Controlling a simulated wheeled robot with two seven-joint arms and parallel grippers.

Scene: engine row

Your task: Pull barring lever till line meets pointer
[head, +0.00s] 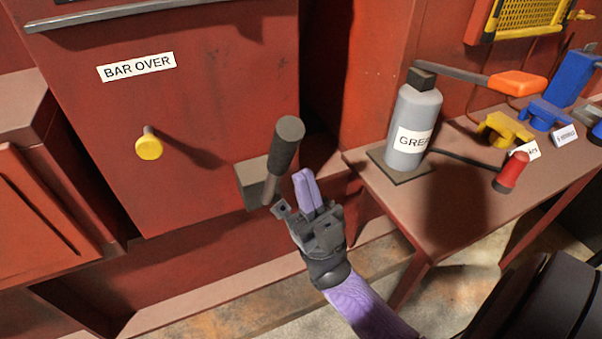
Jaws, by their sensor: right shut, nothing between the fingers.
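The barring lever (286,146) has a black cylindrical grip on a short metal rod. It rises from a grey block (251,187) on the lower part of the red panel and leans a little to the right. My right gripper (306,180) has purple fingers, shut with nothing between them. In the picture it is just right of and below the black grip; I cannot tell whether it touches the lever. My left gripper is not in view. I see no line or pointer here.
A yellow knob (149,147) sticks out below the BAR OVER label (137,67). At right, a red bench (470,211) holds a grey grease bottle (411,118), a red-headed tool (512,171), and yellow (504,128) and blue (548,114) pieces.

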